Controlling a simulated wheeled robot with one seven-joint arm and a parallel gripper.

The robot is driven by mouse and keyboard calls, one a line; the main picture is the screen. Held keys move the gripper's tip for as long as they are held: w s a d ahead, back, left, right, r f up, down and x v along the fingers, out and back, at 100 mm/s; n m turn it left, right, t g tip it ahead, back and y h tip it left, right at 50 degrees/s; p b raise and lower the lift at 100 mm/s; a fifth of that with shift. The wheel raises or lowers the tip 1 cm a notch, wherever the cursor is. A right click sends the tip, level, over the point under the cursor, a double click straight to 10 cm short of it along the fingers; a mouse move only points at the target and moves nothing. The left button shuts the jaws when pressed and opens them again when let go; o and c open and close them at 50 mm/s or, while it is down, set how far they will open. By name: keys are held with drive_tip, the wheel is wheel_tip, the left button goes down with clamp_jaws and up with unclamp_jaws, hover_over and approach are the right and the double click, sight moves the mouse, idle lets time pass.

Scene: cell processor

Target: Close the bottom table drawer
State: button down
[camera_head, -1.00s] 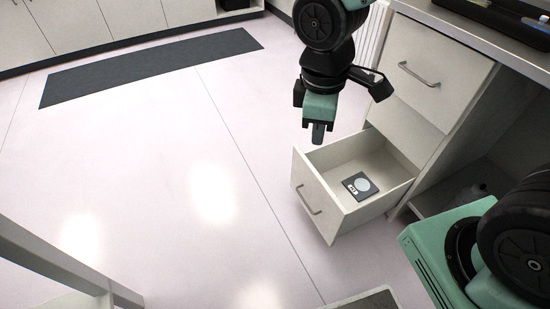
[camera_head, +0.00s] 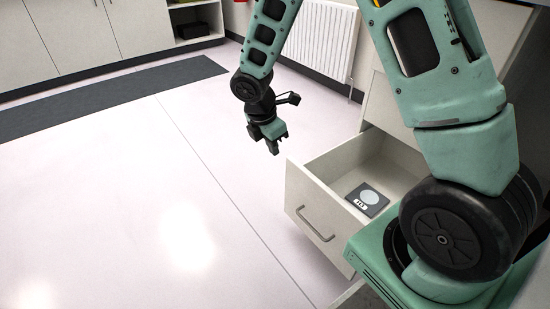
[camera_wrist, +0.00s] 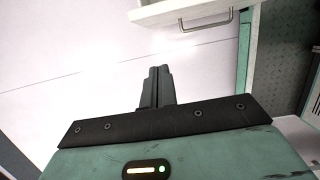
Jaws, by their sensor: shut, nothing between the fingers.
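The bottom table drawer (camera_head: 312,202) is pulled open, with its front and grey bar handle (camera_head: 316,224) facing the lower left in the head view. A small dark square item with a pale round disc (camera_head: 369,196) lies inside it. My gripper (camera_head: 274,149) is shut and empty, in the air to the upper left of the drawer front, apart from it. In the wrist view the closed fingers (camera_wrist: 158,88) point toward the floor, and the drawer front (camera_wrist: 185,10) with its handle (camera_wrist: 207,22) shows at the top right.
The drawer above (camera_head: 385,104) is partly hidden behind my arm. A white radiator (camera_head: 322,40) stands on the far wall. A dark mat (camera_head: 110,97) lies along the far cabinets (camera_head: 62,32). The pale floor left of the drawer is clear.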

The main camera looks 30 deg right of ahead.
sight(295, 169)
drive_tip(key=d+f+b, duration=0.6)
drive_tip(key=f, duration=0.3)
drive_tip(key=shift+b, duration=0.3)
drive_tip(key=shift+d+r, duration=0.1)
drive_tip(key=shift+d, duration=0.05)
drive_tip(key=shift+d+r+p, duration=0.1)
drive_tip(key=shift+d+p, duration=0.35)
drive_tip(key=w+d+p, duration=0.1)
drive_tip(key=d+p, duration=1.7)
drive_tip(key=d, duration=1.2)
drive_tip(key=shift+d+p, duration=0.25)
drive_tip(key=shift+p, duration=0.05)
